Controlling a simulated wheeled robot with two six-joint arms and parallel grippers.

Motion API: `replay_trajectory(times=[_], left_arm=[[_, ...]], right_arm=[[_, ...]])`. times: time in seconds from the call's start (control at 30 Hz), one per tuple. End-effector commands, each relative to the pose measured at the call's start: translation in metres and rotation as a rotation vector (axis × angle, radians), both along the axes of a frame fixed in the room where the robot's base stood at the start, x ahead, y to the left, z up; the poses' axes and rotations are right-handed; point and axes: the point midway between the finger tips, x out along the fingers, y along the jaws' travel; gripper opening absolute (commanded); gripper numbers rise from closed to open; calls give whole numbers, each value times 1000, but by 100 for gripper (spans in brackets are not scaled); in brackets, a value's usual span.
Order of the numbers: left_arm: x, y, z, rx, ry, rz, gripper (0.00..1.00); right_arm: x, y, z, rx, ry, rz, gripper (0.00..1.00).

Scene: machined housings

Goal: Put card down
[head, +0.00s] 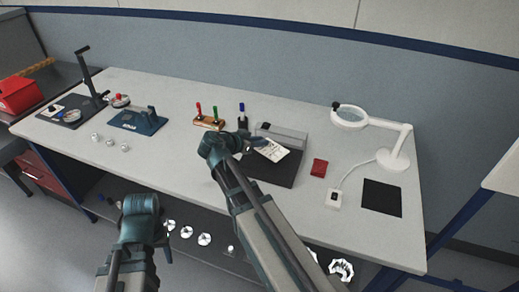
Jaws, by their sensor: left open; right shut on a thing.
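A small white card (272,151) with dark print is in the jaws of my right gripper (258,144). The card is tilted and lies in front of, or over, a dark grey box-like holder (277,173) on the bench. I cannot tell whether the card touches the holder. My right arm hides the holder's left part. My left gripper (163,236) is low at the front left, away from the bench top, and holds nothing that I can see.
A pen stand (208,123) with red and green pens and a blue marker (241,112) stand behind my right gripper. Several small metal parts (110,142) lie left.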

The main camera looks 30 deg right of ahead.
Motion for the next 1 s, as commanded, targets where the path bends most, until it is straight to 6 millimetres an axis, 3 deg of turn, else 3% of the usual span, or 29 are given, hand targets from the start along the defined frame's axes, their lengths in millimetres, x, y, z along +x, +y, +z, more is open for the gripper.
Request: replay_trajectory(times=[0.23, 0.7, 0.73, 0.8, 0.87, 1.0], left_arm=[[0, 0, -36, 0, 0, 0, 51], [0, 0, -40, 0, 0, 0, 51], [0, 0, -38, 0, 0, 0, 51], [0, 0, -38, 0, 0, 0, 51], [0, 0, -38, 0, 0, 0, 51], [0, 0, -38, 0, 0, 0, 51]], right_arm=[[0, 0, -36, 0, 0, 0, 0], [0, 0, -40, 0, 0, 0, 0], [0, 0, -38, 0, -1, 0, 27], [0, 0, -38, 0, -1, 0, 39], [0, 0, -38, 0, -1, 0, 50], [0, 0, -38, 0, -1, 0, 51]])
